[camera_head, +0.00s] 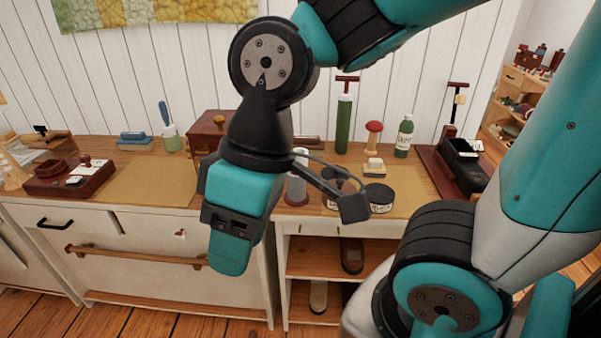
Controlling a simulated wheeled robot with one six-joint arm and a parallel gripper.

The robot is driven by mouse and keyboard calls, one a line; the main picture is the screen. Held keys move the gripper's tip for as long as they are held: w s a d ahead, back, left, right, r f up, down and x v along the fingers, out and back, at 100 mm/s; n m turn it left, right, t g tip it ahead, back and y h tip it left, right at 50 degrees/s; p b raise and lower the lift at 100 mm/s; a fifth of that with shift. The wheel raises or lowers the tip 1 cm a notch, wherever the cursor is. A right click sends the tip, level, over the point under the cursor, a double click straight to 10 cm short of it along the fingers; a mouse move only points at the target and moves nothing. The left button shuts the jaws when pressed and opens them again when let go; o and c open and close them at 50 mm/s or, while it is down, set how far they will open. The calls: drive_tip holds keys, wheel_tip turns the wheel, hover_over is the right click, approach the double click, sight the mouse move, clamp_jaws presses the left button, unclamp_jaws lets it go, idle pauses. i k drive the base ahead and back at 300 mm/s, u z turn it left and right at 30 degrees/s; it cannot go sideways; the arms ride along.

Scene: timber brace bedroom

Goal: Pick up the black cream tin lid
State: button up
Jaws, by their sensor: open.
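A small round tin with a black lid (378,191) and a pale lettered label stands on the dresser top, right of centre. It looks like the black cream tin, but the lettering is too small to read. Another dark round thing (333,202) beside it is mostly hidden by my arm's bracket. My gripper (231,262) hangs in front of the dresser's front edge, to the left of the tin and apart from it. It is open, and nothing shows held in it.
A green bottle (404,137), a red-topped wooden stand (373,137) and a pale block brush (374,168) stand behind the tin. A dark tray with a black box (461,158) is at the right. A wooden rail (135,256) runs along the front. Tan mat (150,180) is clear.

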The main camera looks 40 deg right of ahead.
sight(328, 174)
drive_tip(key=z, duration=0.2)
drive_tip(key=i, duration=0.9)
drive_tip(key=z, duration=0.85)
